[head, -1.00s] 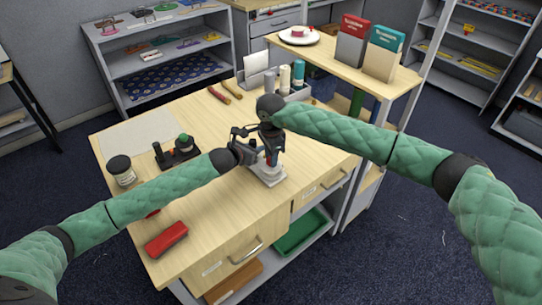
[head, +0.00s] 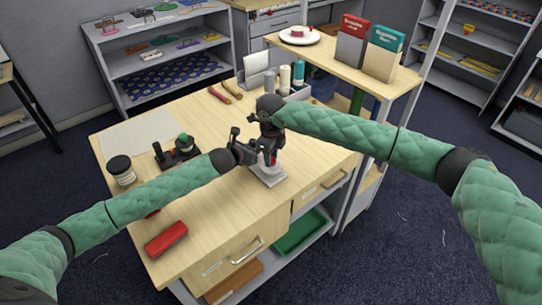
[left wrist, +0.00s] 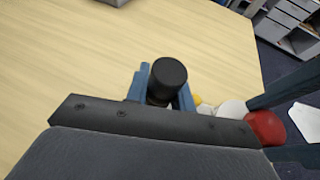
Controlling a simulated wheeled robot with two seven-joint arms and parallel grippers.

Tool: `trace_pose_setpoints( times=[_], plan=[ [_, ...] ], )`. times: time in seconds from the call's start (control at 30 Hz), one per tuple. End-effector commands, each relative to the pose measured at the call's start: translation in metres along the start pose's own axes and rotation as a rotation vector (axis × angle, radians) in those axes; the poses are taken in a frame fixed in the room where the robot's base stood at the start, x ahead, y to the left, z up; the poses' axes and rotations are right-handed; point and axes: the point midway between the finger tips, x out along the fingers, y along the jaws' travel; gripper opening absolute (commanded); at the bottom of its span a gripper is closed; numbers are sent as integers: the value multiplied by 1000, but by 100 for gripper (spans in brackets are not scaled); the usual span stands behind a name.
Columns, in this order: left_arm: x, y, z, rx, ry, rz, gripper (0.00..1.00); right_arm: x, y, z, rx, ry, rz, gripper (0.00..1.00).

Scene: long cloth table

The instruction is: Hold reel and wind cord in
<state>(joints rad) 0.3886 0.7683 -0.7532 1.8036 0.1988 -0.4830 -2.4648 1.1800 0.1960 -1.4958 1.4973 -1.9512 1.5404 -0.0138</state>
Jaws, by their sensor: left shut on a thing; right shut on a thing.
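The reel (head: 268,177) stands on a pale grey base near the front edge of the table, mostly hidden by my grippers. My left gripper (head: 246,153) is at its left side; in the left wrist view its blue fingers are shut around a black cylindrical grip (left wrist: 168,76). My right gripper (head: 270,156) is above the base, shut at a small red part (head: 273,160) that looks like the crank knob. In the left wrist view a red round knob (left wrist: 265,128) and a white round part (left wrist: 232,110) show at the right. The cord cannot be made out.
A black stand with a green spool (head: 180,150) and a dark-lidded jar (head: 121,170) are at the left. A red block (head: 166,239) lies at the front left. A caddy with bottles (head: 290,88) stands at the back right, beside a raised shelf (head: 340,60).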

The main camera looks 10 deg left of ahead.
Motion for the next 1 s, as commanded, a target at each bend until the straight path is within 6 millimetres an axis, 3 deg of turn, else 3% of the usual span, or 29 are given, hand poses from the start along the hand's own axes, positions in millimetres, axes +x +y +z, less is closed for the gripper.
trace_pose_setpoints(
  times=[0.5, 1.0],
  plan=[
    [0, -3, 1, -1, -2, -5, 0, -1, -1, 1, 386, -3, -1, 7],
    [0, -4, 0, -1, -2, -6, 0, -1, -1, 1, 492, -3, -1, 7]
  ],
)
